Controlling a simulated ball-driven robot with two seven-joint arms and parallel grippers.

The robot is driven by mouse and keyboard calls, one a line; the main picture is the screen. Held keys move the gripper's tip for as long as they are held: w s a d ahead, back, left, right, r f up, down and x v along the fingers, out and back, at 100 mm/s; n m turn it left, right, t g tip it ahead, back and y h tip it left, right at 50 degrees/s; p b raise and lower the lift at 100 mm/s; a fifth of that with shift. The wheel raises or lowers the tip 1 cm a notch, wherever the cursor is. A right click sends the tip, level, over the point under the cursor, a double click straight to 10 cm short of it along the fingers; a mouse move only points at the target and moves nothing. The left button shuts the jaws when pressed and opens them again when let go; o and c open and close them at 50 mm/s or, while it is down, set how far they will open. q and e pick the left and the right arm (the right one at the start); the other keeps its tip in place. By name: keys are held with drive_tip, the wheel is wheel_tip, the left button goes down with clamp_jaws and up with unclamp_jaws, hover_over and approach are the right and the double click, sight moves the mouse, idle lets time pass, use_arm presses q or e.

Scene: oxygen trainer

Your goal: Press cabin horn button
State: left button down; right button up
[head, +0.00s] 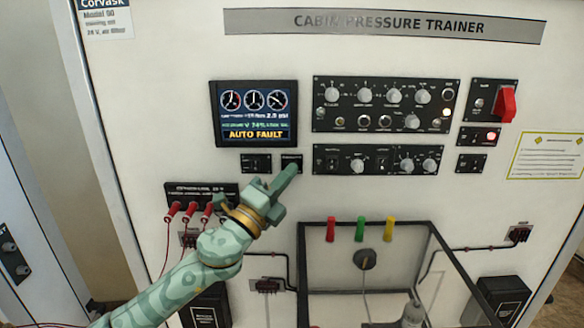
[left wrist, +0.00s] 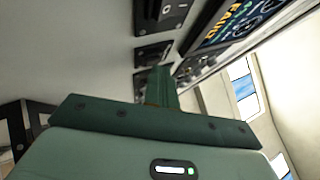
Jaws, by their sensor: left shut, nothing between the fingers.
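My left gripper (head: 288,172) is shut and empty, with its fingertips at the lower edge of a small black switch plate (head: 292,159) under the display. I cannot tell from the head view whether they touch it. A similar small plate (head: 255,163) sits just to its left. The label on the plate by my fingers is too small to read, so I cannot tell whether it bears the cabin horn button. In the left wrist view the shut fingers (left wrist: 160,80) point at a dark plate (left wrist: 154,53), partly covering what lies behind. My right gripper is not in view.
The display (head: 255,113) reads AUTO FAULT. Knob panels (head: 386,104) and a red guarded switch (head: 506,103) lie to the right. Red leads (head: 190,212) stick out left of my wrist. An open black-framed box (head: 300,262) stands out below.

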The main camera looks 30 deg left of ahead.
use_arm(q)
drive_tip(key=shift+s+d, duration=0.3)
drive_tip(key=shift+s, duration=0.25)
drive_tip(key=shift+f, duration=0.1)
drive_tip(key=s+d, duration=0.1)
drive_tip(key=s+p, duration=0.1)
drive_tip(key=s+d, duration=0.1)
drive_tip(key=s, duration=0.1)
drive_tip(key=shift+s+d, duration=0.1)
drive_tip(key=shift+d, duration=0.2)
idle(0.6)
